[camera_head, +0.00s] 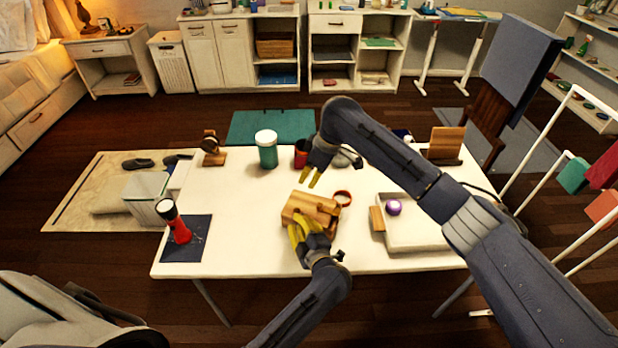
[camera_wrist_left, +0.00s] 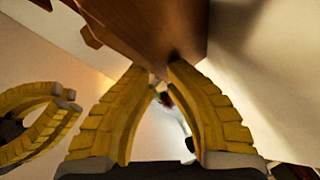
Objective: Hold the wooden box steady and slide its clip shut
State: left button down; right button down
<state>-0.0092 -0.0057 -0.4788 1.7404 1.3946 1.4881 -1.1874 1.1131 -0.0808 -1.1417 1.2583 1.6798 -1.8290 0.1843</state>
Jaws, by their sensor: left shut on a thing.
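The wooden box (camera_head: 316,206) lies on the white table, near its middle. Its brown underside or side fills the top of the left wrist view (camera_wrist_left: 165,28). My left gripper (camera_head: 298,229) is at the box's near side; its yellow fingers (camera_wrist_left: 156,68) are shut on the box's edge, partly covering it. My right gripper (camera_head: 309,179) is just behind and above the box, apart from it, with its two fingers separated and nothing between them. It also seems to show at the left of the left wrist view (camera_wrist_left: 72,100). I cannot make out the clip.
A green-and-white jar (camera_head: 266,149) and a dark red cup (camera_head: 301,153) stand behind. A white tray (camera_head: 420,236) with a purple ball (camera_head: 393,207) is at right. A red flashlight (camera_head: 178,227) stands left. The table's front left is clear.

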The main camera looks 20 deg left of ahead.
pick_arm(q)
jog(key=c, duration=1.4)
grip_release()
jog(key=shift+s+f, duration=0.15)
jog(key=shift+f, duration=0.3)
jog(key=shift+o, duration=0.5)
jog(key=shift+r, duration=0.15)
